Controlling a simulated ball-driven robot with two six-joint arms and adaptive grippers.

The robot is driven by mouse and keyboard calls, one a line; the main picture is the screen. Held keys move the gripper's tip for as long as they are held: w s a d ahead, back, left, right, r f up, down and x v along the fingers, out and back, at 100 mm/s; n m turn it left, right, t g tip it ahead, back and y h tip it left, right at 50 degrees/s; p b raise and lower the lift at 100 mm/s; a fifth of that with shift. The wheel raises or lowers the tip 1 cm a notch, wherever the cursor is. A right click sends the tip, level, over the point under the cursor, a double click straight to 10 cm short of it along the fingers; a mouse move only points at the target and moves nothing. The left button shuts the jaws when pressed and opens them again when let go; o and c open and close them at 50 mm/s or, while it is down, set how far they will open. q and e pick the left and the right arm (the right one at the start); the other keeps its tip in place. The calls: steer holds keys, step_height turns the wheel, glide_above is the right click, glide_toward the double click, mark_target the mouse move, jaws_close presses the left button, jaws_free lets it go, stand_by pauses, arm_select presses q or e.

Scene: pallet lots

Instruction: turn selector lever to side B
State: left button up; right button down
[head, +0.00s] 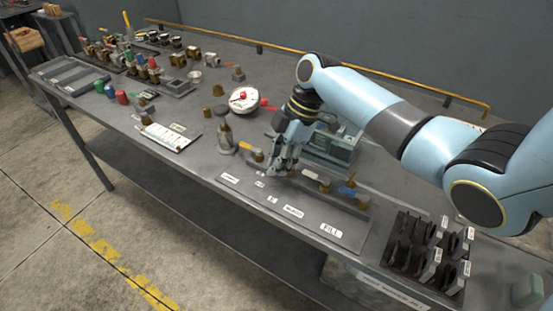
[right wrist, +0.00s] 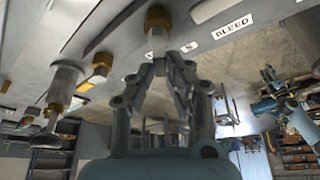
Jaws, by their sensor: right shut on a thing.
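My right gripper (head: 275,172) is down at the labelled manifold panel (head: 315,218) on the bench. In the right wrist view its fingertips (right wrist: 160,64) close together on a small grey lever (right wrist: 157,44) under a brass fitting (right wrist: 157,19). I take this as the selector lever; the gripper hides most of it in the head view. Small white labels (head: 260,184) lie beside the fingers, and another (head: 272,198) lies nearer the front edge; their letters are too small to read there. I cannot tell which side the lever points to. My left gripper does not show in the head view.
A grey device (head: 335,148) stands behind. A black rack (head: 412,252) is at right, a white round gauge (head: 244,99) at back left.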

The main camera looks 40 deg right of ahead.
steer(key=n, duration=0.2)
steer(key=s+n+g, duration=0.1)
steer(key=shift+n+g+b, duration=0.3)
steer(key=shift+n+b, duration=0.05)
steer(key=shift+n, duration=0.05)
steer(key=shift+s+n+g+b, duration=0.2)
steer(key=shift+s+n+g, duration=0.1)
steer(key=shift+n, duration=0.55)
steer(key=shift+s+n+g+b, duration=0.15)
steer(key=shift+n+g, duration=0.15)
steer(key=shift+n, duration=0.55)
steer(key=c, duration=1.3)
jaws_free()
steer(key=shift+s, duration=0.1)
steer(key=shift+c, duration=0.2)
steer(key=shift+d+r, duration=0.1)
steer(key=v, duration=1.1)
steer(key=shift+w+r, duration=0.2)
steer(key=shift+r, duration=0.2)
